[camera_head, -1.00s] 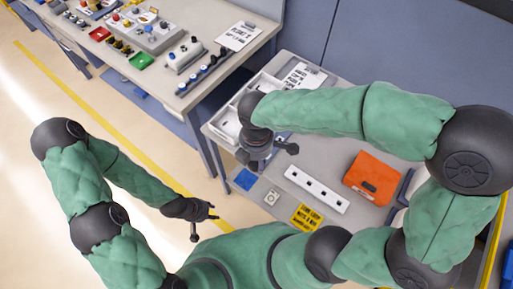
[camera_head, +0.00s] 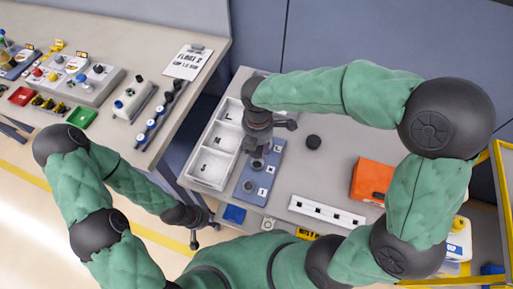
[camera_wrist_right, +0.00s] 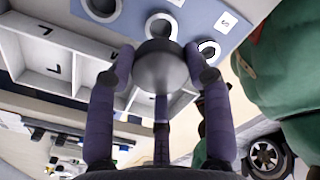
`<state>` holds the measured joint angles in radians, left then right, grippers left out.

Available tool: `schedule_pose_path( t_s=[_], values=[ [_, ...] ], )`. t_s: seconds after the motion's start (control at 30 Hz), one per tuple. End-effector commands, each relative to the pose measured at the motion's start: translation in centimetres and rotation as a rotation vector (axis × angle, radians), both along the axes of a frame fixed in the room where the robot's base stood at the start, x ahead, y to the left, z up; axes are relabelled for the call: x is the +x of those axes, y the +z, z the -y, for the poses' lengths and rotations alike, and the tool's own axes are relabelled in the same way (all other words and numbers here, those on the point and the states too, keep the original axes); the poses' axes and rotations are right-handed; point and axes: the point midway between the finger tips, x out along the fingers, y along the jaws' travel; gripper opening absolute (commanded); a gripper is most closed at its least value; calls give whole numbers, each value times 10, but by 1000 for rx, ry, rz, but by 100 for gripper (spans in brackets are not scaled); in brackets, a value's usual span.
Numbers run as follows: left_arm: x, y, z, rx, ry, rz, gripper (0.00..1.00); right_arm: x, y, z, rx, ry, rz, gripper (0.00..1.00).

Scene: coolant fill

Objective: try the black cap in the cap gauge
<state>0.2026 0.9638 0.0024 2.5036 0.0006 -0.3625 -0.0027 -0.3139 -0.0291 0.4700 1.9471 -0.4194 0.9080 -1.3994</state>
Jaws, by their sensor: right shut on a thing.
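The cap gauge is a blue plate (camera_head: 273,157) with round sockets and small white labels; it also shows in the right wrist view (camera_wrist_right: 203,14). My right gripper (camera_head: 257,158) is over the gauge. In the right wrist view my right gripper (camera_wrist_right: 160,72) is shut on a dark round cap (camera_wrist_right: 162,68), held in front of the sockets. Whether it touches the plate I cannot tell. Another black round piece (camera_head: 313,141) lies on the table right of the gauge. My left gripper (camera_head: 204,229) is open and empty, away from the gauge.
A white tray (camera_head: 194,173) with compartments marked L, M and S stands left of the gauge. A white strip (camera_head: 326,211) with square holes and an orange box (camera_head: 371,181) lie to the right. Another bench (camera_head: 150,62) holds switches and panels.

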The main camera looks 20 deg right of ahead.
Motion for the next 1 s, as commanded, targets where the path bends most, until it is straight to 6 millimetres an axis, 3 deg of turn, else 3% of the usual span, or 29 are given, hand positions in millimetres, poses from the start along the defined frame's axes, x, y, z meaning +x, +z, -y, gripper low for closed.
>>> schedule_pose_path(
  t_s=[0.47, 1.0],
  values=[
    [0, 8, 0, 0, 0, 0, 40, 0, 2, 0, -1, 2, 0, 25],
    [0, -21, 0, 0, 0, 0, 40, -1, -44, 0, -1, 1, 0, 25]
  ],
)
